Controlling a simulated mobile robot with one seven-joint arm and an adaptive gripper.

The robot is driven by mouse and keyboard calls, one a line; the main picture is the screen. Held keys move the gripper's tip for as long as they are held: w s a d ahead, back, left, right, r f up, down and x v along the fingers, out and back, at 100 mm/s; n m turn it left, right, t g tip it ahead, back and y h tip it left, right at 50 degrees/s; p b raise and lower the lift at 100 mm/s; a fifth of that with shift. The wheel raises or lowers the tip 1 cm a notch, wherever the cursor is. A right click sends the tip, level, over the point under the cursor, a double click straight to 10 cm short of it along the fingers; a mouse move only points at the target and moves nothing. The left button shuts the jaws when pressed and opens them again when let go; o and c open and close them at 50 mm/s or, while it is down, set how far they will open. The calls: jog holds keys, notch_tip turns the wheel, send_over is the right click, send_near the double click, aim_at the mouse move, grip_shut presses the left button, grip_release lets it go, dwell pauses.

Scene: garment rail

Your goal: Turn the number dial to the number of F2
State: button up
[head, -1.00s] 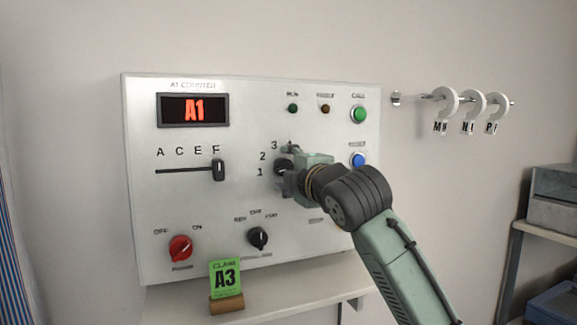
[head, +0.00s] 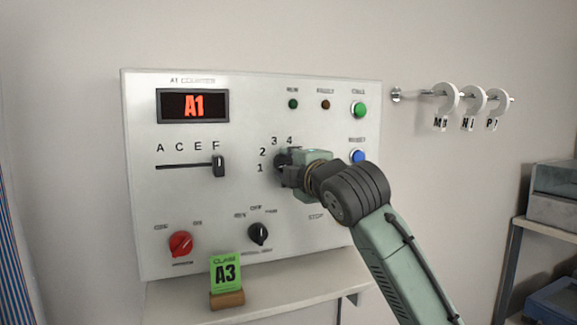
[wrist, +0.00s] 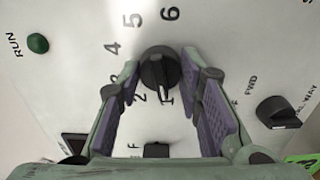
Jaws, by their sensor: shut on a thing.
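The number dial (wrist: 156,68) is a round black knob on the grey panel (head: 200,220), with numbers around it. In the wrist view its pale pointer mark is toward the 1. My gripper (wrist: 160,85) is shut on this dial, one purple-padded finger on each side. In the head view my gripper (head: 285,170) covers much of the dial. The red display (head: 194,106) reads A1. The letter slider (head: 219,166) stands at F, the right end of its slot. A green claim card (head: 226,273) reads A3.
A red knob (head: 180,244) and a black knob (head: 258,234) sit lower on the panel. A green button (head: 358,110) and a blue button (head: 357,156) are at its right. Rings hang on a rail (head: 415,94) at right. A shelf (head: 290,285) lies below.

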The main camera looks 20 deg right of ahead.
jog(key=shift+c, duration=0.2)
jog(key=shift+m+p, duration=0.45)
jog(key=shift+m, duration=3.45)
jog(key=o, duration=1.2)
jog(key=shift+c, duration=0.2)
